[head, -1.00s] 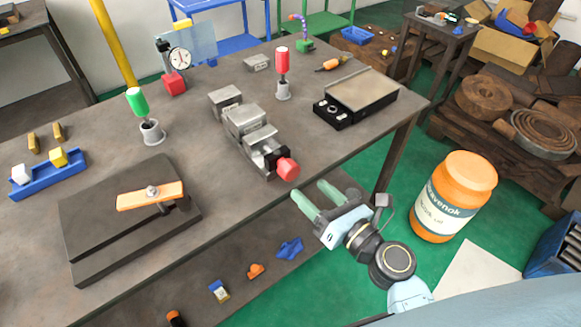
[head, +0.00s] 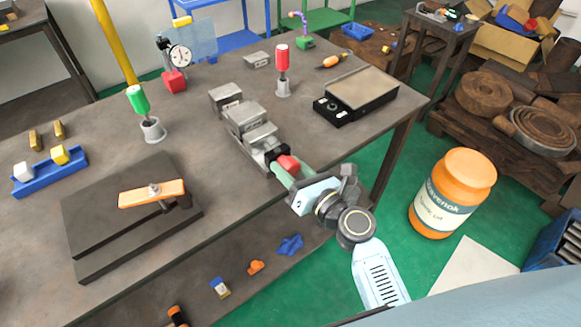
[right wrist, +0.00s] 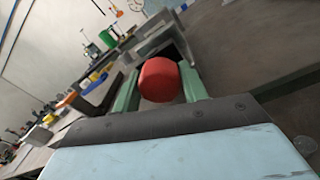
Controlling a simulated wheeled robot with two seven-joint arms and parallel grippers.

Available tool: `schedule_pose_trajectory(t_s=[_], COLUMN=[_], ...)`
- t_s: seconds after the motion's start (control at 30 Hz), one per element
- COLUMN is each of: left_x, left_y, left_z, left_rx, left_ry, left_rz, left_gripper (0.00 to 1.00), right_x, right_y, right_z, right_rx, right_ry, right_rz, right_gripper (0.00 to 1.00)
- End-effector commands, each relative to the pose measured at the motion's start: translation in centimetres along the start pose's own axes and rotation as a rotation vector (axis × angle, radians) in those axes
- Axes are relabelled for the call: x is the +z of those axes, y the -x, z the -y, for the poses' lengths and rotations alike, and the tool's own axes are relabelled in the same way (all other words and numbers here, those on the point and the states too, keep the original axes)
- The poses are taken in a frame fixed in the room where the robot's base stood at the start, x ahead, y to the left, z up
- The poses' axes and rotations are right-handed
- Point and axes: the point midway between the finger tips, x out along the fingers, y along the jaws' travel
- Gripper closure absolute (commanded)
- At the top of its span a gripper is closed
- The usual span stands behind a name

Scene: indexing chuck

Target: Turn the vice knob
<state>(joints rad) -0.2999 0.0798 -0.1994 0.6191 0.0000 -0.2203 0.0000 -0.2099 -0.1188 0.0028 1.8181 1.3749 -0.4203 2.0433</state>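The vice (head: 246,122) is a grey metal block on the dark bench. Its red knob (head: 289,164) is at the end facing my right arm. My right gripper (head: 284,171) is at the knob, and its green fingers point toward the vice. In the right wrist view the red knob (right wrist: 158,80) sits between the two fingers (right wrist: 158,88), one on each side. The fingers are apart, and the knob nearly fills the gap. Firm contact cannot be made out. In the head view the hand partly hides the knob. My left gripper is not in view.
A dark plate with an orange bar (head: 152,193) lies left of the vice. A green-handled tool (head: 139,101) and a red-handled tool (head: 282,58) stand in metal cups near it. A black box (head: 355,95) lies to the right. An orange jar (head: 452,194) stands beyond the bench edge.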

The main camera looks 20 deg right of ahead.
Motion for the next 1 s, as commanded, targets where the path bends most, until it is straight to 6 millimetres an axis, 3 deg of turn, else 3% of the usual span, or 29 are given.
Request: schedule_pose_trajectory(t_s=[0.2,0.57,1.0], left_x=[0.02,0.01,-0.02], left_y=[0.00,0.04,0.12], left_z=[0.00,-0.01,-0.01], left_rx=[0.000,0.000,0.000], left_ry=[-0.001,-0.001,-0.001], left_rz=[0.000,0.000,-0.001], left_gripper=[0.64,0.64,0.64], right_x=[0.00,0.01,0.02], right_y=[0.02,0.03,0.03], right_z=[-0.01,-0.01,0.01], right_rx=[0.000,0.000,-0.004], right_ry=[0.000,0.079,0.445], right_rz=[0.000,-0.003,-0.017], right_gripper=[0.82,0.82,0.82])
